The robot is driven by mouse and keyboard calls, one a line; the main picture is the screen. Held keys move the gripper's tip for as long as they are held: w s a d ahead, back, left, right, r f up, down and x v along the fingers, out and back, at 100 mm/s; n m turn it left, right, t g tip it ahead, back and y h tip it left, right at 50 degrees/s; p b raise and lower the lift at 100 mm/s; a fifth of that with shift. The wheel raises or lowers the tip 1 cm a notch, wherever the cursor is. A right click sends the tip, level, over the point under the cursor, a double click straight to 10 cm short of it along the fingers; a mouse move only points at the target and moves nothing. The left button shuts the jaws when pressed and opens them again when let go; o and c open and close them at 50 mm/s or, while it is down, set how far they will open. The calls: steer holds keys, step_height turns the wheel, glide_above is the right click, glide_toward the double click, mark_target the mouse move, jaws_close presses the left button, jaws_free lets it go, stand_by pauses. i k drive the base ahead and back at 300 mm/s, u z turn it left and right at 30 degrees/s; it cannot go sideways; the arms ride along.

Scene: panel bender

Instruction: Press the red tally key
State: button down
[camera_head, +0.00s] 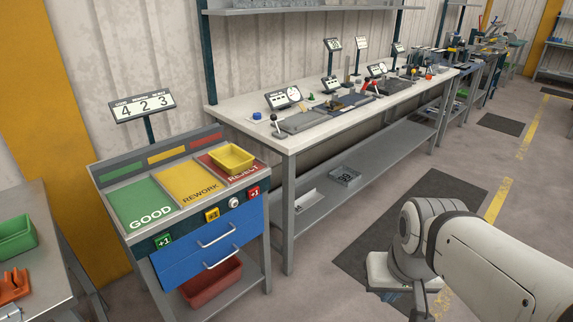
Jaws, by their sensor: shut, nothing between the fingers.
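The red tally key (253,192), marked "+1", is on the front edge of the sorting stand, at the right below the red REJECT area (232,161). A yellow key (212,215) and a green key (164,240) sit to its left on the same edge. A counter sign (143,106) on a post behind the stand reads 4 2 3. My arm is at the lower right, well apart from the stand. I cannot make out my gripper's fingers, and nothing of mine touches the keys.
A yellow tray (232,157) rests on the REJECT area. A round knob (234,202) sits between the yellow and red keys. Blue drawers (210,254) with handles are below. A long workbench (290,146) stands close at the right. The floor (318,285) before the stand is clear.

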mark_target(254, 192)
steer(key=u, duration=0.05)
steer(key=i, duration=1)
steer(key=z, duration=0.1)
